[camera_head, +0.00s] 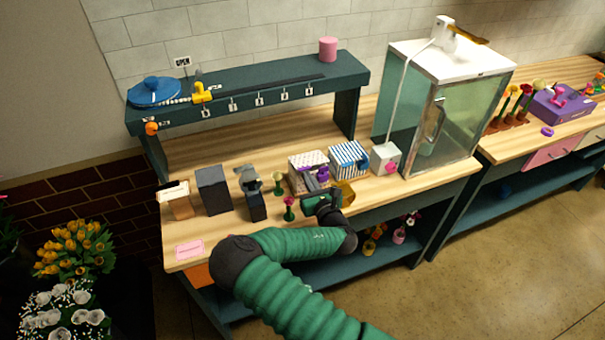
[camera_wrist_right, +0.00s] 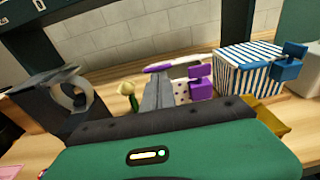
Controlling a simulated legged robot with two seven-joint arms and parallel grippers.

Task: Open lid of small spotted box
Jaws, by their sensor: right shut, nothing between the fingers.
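The small spotted box (camera_head: 300,160) stands on the wooden bench, pale with dark dots, with a purple handle (camera_head: 322,173) on its front. In the right wrist view its dotted front (camera_wrist_right: 181,91) and the purple handle (camera_wrist_right: 200,84) show just right of my fingers. A thin white and purple edge shows above them; I cannot tell whether the lid is raised. My right gripper (camera_head: 309,181) is in front of the box, its grey fingers (camera_wrist_right: 158,90) shut and empty beside the handle. The fingers hide part of the box front. My left gripper is not in view.
A blue-and-white striped box (camera_head: 349,158) stands right of the spotted box, then a white box (camera_head: 386,158) with a pink knob. Small flowers (camera_head: 289,207) and dark grey boxes (camera_head: 213,190) stand to the left. A glass cabinet (camera_head: 432,110) bounds the right.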

